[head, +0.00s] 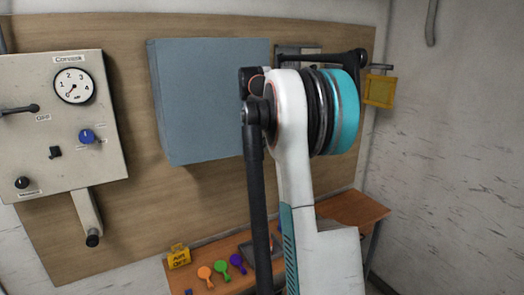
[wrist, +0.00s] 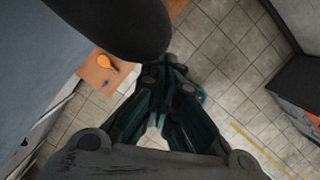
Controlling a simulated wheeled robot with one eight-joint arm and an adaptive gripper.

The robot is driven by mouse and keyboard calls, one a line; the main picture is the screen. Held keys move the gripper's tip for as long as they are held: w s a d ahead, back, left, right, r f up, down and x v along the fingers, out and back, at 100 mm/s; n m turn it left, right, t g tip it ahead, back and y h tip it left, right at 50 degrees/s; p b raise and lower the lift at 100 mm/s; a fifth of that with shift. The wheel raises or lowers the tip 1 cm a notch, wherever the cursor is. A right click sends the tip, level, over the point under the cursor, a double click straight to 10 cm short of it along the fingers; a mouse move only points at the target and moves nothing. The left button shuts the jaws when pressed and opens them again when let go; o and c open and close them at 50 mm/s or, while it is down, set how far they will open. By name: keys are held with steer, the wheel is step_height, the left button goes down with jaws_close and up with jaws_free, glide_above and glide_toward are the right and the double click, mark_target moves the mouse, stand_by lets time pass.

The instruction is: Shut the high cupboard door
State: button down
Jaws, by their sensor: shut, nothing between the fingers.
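The high cupboard (head: 207,98) is a blue-grey box on the wooden wall panel, left of my arm in the head view. Its broad flat face is plain to see. My arm hides its right part, so I cannot tell how far the door stands open. A blue-grey surface (wrist: 35,60), likely the cupboard, fills the left of the wrist view, close by. My gripper (wrist: 168,84) is shut and empty, pointing down over the floor in the wrist view. It appears apart from that surface. In the head view my gripper is hidden behind my arm.
A control box (head: 60,125) with a gauge, knobs and a lever hangs at the left. A yellow box (head: 380,91) hangs at the right. Tiled floor (wrist: 225,60) is clear below.

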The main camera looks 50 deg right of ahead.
steer(key=shift+w+d+r+p, duration=0.1)
steer(key=shift+w+d+p, duration=0.05)
steer(key=shift+w+d, duration=0.55)
steer(key=shift+w+d+p, duration=0.15)
steer(key=shift+w+d, duration=0.25)
steer(key=shift+w, duration=0.5)
